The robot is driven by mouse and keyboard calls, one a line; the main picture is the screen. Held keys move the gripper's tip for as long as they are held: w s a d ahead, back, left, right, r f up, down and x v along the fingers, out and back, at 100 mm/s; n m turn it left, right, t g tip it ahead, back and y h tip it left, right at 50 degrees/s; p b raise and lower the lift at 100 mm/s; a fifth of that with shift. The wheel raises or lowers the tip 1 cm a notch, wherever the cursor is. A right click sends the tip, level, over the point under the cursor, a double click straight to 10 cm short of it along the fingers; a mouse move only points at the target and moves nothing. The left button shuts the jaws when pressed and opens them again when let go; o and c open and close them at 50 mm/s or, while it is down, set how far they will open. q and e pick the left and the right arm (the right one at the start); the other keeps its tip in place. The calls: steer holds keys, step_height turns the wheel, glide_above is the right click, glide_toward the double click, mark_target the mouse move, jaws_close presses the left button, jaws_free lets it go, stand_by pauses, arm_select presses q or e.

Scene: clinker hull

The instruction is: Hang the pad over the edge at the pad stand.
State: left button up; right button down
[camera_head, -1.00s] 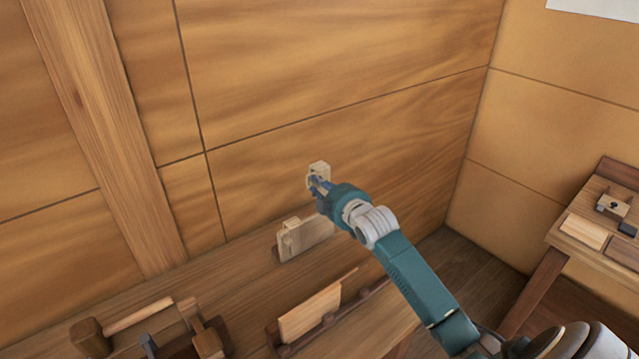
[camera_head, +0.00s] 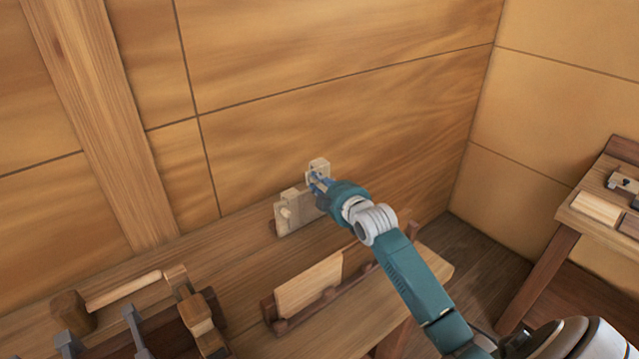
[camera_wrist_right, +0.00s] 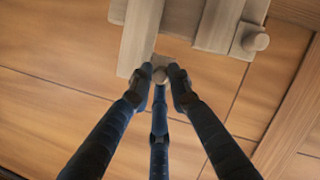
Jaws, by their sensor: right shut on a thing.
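The pad (camera_head: 319,164), a small pale wooden block, is in my right gripper (camera_head: 315,182). In the wrist view the gripper's fingers (camera_wrist_right: 160,80) are closed around the pad's round knob (camera_wrist_right: 160,75); the pad's pale body (camera_wrist_right: 141,35) lies beyond them. The pad stand (camera_head: 303,213) is an upright pale board on the bench against the wall. The held pad is at the board's right part, its top above the board's edge; I cannot tell if they touch. Another pad with a knob (camera_head: 287,205) hangs on the board's left part. My left gripper is out of view.
A dark rack (camera_head: 325,303) with a thin wooden panel (camera_head: 308,284) stands in front of the stand. A second table (camera_head: 600,215) is at the right. The wall is close behind.

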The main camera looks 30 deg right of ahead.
steer(key=shift+f+b, duration=1.65)
steer(key=shift+f, duration=1.1)
steer(key=shift+s+a+f+b, duration=0.15)
steer(key=shift+a+f, duration=0.05)
steer(key=shift+f, duration=0.25)
steer(key=shift+s+a+f+b, duration=0.15)
steer(key=shift+f, duration=0.25)
steer(key=r+p, duration=0.2)
steer(key=shift+w+d+r+p, duration=0.2)
steer(key=shift+w+p, duration=0.1)
steer(key=shift+p, duration=0.1)
step_height(320, 180, up, 11)
steer(key=p, duration=0.9)
steer(key=shift+d+r+p, duration=0.15)
steer(key=shift+r+p, duration=0.05)
steer(key=shift+p, duration=0.2)
